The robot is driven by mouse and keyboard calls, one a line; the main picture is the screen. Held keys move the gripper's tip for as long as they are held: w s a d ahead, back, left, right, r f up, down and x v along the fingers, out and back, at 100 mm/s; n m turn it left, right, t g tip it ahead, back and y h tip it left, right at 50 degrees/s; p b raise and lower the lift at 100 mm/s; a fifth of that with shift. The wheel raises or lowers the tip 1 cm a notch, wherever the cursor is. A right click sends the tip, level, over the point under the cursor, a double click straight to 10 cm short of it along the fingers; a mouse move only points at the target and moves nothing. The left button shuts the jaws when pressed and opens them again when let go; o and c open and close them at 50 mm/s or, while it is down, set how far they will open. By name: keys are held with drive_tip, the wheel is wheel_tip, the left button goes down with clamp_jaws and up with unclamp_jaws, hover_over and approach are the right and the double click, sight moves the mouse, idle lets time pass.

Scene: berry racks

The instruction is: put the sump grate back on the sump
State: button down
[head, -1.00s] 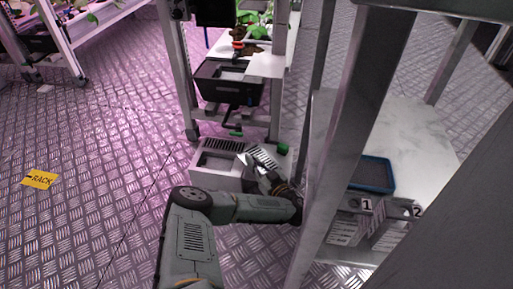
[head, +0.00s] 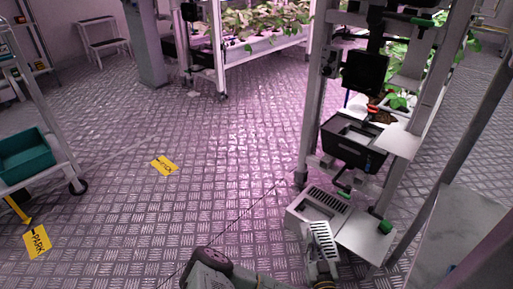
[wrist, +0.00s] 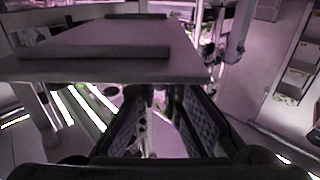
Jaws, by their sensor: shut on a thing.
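The sump (head: 299,226) is a pale grey box on the floor at the foot of the rack, with a slotted strip along its far side and a dark opening in its top. The sump grate (head: 322,238) is a pale slotted plate, tilted, at the near right of the opening. My gripper (head: 321,262) is shut on the grate's near end in the head view. In the wrist view my gripper's dark fingers (wrist: 160,108) point away, with a narrow gap between them. Whether the grate touches the sump, I cannot tell.
A black tub (head: 350,140) sits on the rack above the sump. A grey plate with a green knob (head: 385,227) lies right of the sump. A pale shelf (wrist: 110,58) fills the upper wrist view. The floor (head: 200,190) to the left is open.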

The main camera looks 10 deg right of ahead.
drive_tip(key=w+a+r+m+h, duration=0.1)
drive_tip(key=w+a, duration=0.3)
drive_tip(key=a, duration=0.2)
drive_tip(key=w+a+r+h, duration=0.1)
drive_tip(key=w+a+r, duration=0.1)
drive_tip(key=w+a, duration=0.3)
drive_tip(key=s+a+m+h, duration=0.1)
drive_tip(key=s+a+h, duration=0.15)
drive_tip(key=a, duration=1.25)
wheel_tip(320, 180, up, 22)
drive_tip(key=n+y+p, duration=0.6)
drive_tip(key=y+p, duration=0.5)
drive_tip(key=p, duration=1.1)
drive_tip(key=shift+s+n+g+y+p, duration=0.3)
drive_tip(key=shift+s+g+y+p, duration=0.05)
drive_tip(key=shift+g+p, duration=0.05)
drive_tip(key=shift+d, duration=0.1)
